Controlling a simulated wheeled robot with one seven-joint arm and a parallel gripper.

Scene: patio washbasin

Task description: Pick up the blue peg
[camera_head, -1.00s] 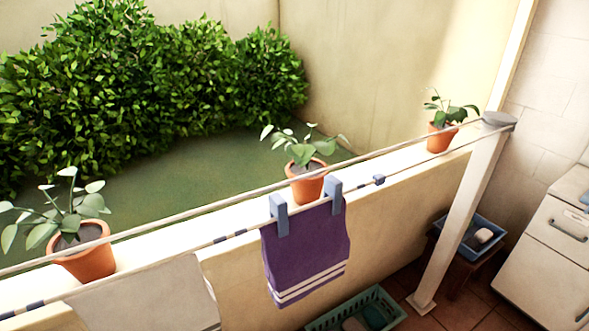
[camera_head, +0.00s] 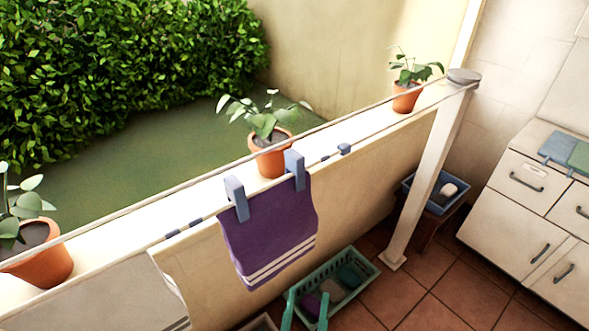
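Two large blue-grey pegs clip a purple towel (camera_head: 268,235) with white stripes to the clothesline: the left peg (camera_head: 236,198) and the right peg (camera_head: 295,170). Both stand upright over the line. A small blue block (camera_head: 345,149) sits on the line to their right, and dark blue bands (camera_head: 184,229) show on it to their left. I cannot tell whether these small pieces are pegs. My gripper is not recognisable in the view. Two green upright bars (camera_head: 323,311) rise at the bottom edge; I cannot tell what they belong to.
Potted plants (camera_head: 270,158) stand on the low wall behind the line. A white post (camera_head: 425,185) holds the line's right end. A green basket (camera_head: 368,279) with things inside sits on the tiled floor. A blue tray (camera_head: 407,186) and white cabinets (camera_head: 510,210) are at the right.

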